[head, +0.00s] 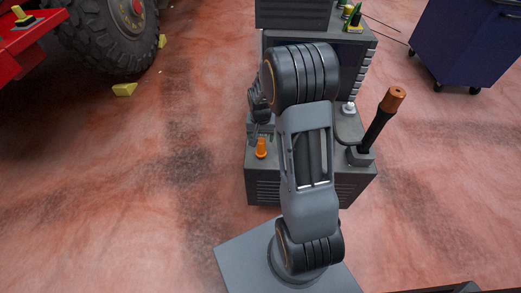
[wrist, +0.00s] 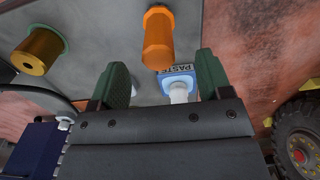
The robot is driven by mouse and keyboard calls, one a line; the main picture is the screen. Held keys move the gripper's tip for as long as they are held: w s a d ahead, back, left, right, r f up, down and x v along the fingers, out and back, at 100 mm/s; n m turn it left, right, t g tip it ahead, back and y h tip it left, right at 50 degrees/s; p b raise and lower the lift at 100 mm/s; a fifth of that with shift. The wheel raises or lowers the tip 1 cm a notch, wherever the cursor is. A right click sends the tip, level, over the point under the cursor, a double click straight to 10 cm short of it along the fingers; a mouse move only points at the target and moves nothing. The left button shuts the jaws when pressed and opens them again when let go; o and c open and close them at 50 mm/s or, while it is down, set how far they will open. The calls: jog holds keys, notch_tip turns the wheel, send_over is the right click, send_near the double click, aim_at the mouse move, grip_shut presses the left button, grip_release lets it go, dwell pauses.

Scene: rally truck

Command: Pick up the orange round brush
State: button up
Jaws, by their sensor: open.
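An orange faceted handle, which looks like the orange round brush (head: 261,147), stands upright on the grey cart's lower deck in the head view. In the wrist view the brush (wrist: 157,40) is in the upper middle, seen from near its end. Its bristles cannot be made out. My gripper (wrist: 162,62) is open, with its two green fingers apart and nothing held between them. The brush shows beyond the fingertips, between their lines and apart from both. In the head view my arm hides part of the deck and most of the gripper.
A blue-and-white container marked PASTE (wrist: 178,80) stands close to the brush. A thick black handle with a copper end (head: 380,118) rises from the cart (head: 262,185) at right. A blue cabinet (head: 465,45) and a truck wheel (head: 105,40) stand farther off.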

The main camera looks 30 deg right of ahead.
aim_at(261, 140)
jog(key=shift+f+b, duration=0.5)
jog(key=shift+f, duration=2.1)
jog(key=shift+c, duration=0.3)
jog(key=shift+d, duration=0.1)
jog(key=c, duration=1)
jog(key=shift+r, duration=0.15)
jog(key=shift+r, duration=0.25)
jog(key=r, duration=0.2)
jog(key=r+p, duration=0.1)
jog(key=shift+d+r, duration=0.15)
jog(key=shift+d, duration=0.15)
jog(key=s+d+r, duration=0.1)
jog(key=d+r, duration=0.2)
jog(key=d, duration=0.1)
jog(key=s+d+r+p, duration=0.1)
jog(key=d+r, duration=0.2)
jog(key=d, duration=0.1)
jog(key=s+d+r, duration=0.1)
jog(key=d+r, duration=0.2)
jog(key=d, duration=0.2)
jog(key=shift+s+p, duration=0.2)
jog(key=shift+p, duration=0.15)
